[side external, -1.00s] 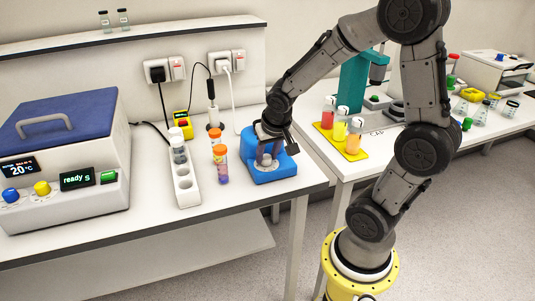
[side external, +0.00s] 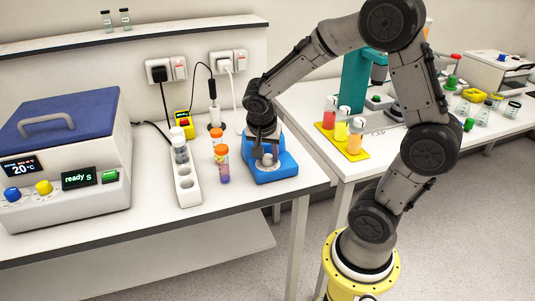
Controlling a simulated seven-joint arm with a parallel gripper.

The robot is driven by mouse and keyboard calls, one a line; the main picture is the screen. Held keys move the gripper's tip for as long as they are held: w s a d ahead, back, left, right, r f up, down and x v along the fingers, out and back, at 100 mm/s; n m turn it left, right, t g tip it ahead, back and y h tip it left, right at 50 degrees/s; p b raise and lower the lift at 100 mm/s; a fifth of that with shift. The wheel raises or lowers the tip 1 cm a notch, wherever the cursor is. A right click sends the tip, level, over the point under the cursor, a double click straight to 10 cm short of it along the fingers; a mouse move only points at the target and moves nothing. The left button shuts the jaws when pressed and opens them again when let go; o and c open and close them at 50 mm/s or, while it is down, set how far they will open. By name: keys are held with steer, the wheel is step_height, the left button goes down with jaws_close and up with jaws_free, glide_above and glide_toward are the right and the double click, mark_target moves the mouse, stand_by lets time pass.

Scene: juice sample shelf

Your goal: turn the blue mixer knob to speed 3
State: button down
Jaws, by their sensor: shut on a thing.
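The blue mixer (side external: 287,167) stands on the left bench near its right end. A small light-grey round part (side external: 267,160), which looks like its knob, shows low between my fingers. My gripper (side external: 264,152) points down over the mixer, its dark fingers at this grey part. It is shut on what appears to be the knob, though the fingers partly hide the contact. Speed marks on the mixer cannot be read at this size.
Two orange-capped tubes (side external: 222,163) stand close left of the mixer, beside a white rack (side external: 187,184). A grey machine with a blue lid (side external: 58,110) fills the bench's left end. Coloured bottles on a yellow tray (side external: 358,155) stand on the right bench.

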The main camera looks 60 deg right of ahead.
stand_by(0.4)
steer(key=c, duration=0.8)
jaws_free()
steer(key=v, duration=1.4)
